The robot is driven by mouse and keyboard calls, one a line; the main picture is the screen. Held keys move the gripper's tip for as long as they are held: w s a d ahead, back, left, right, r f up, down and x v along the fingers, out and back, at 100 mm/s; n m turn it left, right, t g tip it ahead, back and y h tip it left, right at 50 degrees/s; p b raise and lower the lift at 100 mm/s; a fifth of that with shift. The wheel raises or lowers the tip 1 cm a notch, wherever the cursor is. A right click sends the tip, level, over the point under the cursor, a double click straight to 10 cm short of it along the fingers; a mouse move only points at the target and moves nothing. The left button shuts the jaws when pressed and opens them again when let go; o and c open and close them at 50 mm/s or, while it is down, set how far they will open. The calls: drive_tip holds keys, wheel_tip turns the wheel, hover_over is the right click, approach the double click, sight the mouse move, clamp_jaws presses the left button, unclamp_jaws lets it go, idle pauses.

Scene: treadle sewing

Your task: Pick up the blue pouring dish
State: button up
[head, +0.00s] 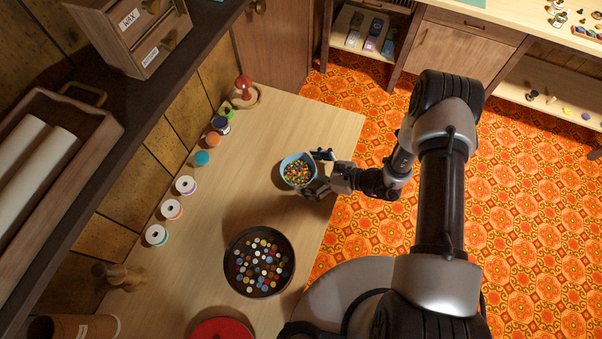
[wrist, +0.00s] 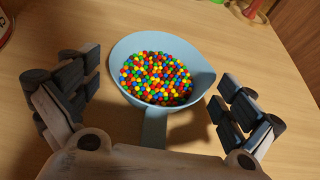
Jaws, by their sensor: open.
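The blue pouring dish (head: 289,161) stands upright on the light wooden table, near its right edge in the head view. It is filled with small multicoloured beads (head: 298,173). In the wrist view the dish (wrist: 201,67) is ahead, with its short handle (wrist: 153,128) pointing back towards my palm. My gripper (head: 320,171) is at the right side of the dish in the head view. In the wrist view its open fingers (wrist: 160,100) are spread on the left and right of the dish and handle, apart from both.
A dark round tray of buttons (head: 231,277) and a red round object (head: 222,329) are nearer on the table (head: 245,190). Thread spools (head: 172,209) and other small items line the wall side. A dark shelf (head: 135,112) overhangs the left. The table between spools and dish is clear.

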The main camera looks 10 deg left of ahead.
drive_tip(key=shift+a+f, duration=0.15)
drive_tip(key=shift+a, duration=0.25)
drive_tip(key=c, duration=0.9)
drive_tip(key=shift+o, duration=0.2)
